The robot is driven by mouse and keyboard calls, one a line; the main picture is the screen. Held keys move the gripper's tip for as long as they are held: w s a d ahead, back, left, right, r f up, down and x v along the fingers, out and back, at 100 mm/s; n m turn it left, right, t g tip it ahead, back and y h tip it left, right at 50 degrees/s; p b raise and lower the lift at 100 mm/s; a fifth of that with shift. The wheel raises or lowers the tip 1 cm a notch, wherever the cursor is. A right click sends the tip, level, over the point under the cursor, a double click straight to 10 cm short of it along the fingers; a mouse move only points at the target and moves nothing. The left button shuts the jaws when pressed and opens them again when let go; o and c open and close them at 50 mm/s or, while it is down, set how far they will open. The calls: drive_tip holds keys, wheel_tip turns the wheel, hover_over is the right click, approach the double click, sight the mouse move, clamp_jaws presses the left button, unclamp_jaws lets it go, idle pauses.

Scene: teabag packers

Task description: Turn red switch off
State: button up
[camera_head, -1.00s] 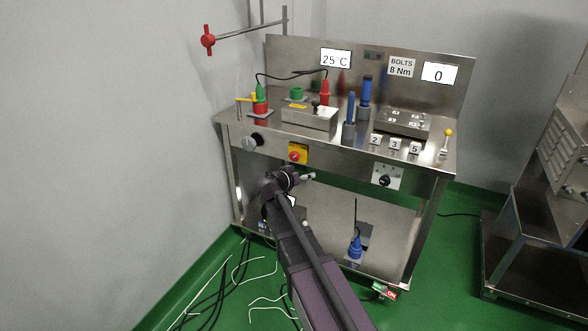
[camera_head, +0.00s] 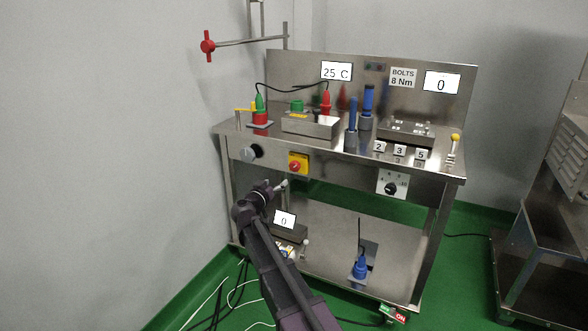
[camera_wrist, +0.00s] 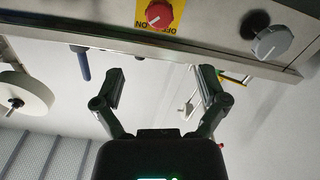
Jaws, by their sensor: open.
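The red switch (camera_head: 295,167) is a round knob on a yellow plate on the front panel of the steel workbench. In the wrist view the red switch (camera_wrist: 159,15) shows at the top, upside down, with "ON" and "OFF" lettering on its yellow plate; the knob's exact setting is hard to read. My gripper (camera_head: 282,185) is below and slightly left of the switch in the head view. In the wrist view my gripper (camera_wrist: 158,76) has its two fingers spread apart with nothing between them. The fingers do not appear to touch the switch.
A grey knob (camera_head: 252,153) sits left of the switch on the same panel, and a black dial on a white plate (camera_head: 391,184) is to the right. The bench's lower shelf holds a blue tool (camera_head: 360,268). Cables lie on the green floor.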

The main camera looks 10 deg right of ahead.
sight(293, 166)
drive_tip(key=shift+w, duration=0.15)
drive_tip(key=x, duration=1.3)
drive_tip(key=shift+w+d, duration=0.2)
drive_tip(key=shift+d, duration=0.05)
drive_tip(key=c, duration=1.1)
